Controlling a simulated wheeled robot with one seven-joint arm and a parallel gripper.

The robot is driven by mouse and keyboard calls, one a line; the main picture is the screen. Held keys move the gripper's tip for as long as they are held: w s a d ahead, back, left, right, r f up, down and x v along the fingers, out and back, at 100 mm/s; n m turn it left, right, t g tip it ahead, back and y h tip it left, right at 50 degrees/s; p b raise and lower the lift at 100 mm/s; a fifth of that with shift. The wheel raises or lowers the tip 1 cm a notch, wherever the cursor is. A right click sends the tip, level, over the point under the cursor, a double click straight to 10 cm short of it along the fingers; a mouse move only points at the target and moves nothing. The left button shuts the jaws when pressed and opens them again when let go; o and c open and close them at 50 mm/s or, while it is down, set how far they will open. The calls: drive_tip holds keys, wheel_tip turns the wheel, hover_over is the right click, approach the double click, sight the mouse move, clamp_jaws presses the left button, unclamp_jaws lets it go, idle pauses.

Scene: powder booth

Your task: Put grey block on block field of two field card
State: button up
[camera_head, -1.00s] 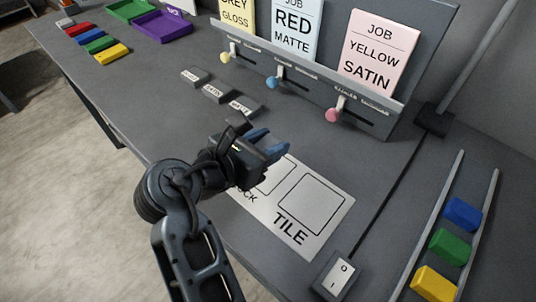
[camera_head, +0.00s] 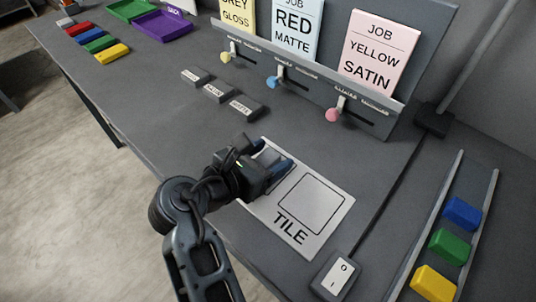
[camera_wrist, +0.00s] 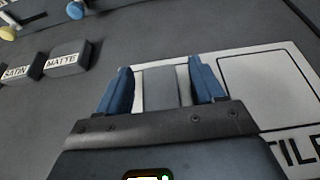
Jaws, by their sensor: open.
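The white two field card (camera_head: 318,243) lies on the table, with its tile field (camera_head: 312,205) clear and marked TILE. My gripper (camera_head: 272,163) is low over the card's other field, the block field, and hides most of it in the head view. In the wrist view my gripper (camera_wrist: 163,88) is open, with blue fingers. A grey block (camera_wrist: 161,88) shows between the fingers, with white card on both sides of it. It appears to rest on the block field, apart from both fingers; its near end is hidden by my gripper.
A rack (camera_head: 452,235) at right holds blue, green and yellow blocks beside a switch box (camera_head: 336,276). SATIN and MATTE labels (camera_head: 240,107) and a job card stand (camera_head: 300,70) with sliders are behind. Coloured pieces (camera_head: 95,42) and trays (camera_head: 163,25) lie far left.

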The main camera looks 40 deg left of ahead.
drive_tip(key=shift+r, duration=0.15)
drive_tip(key=v, duration=1.2)
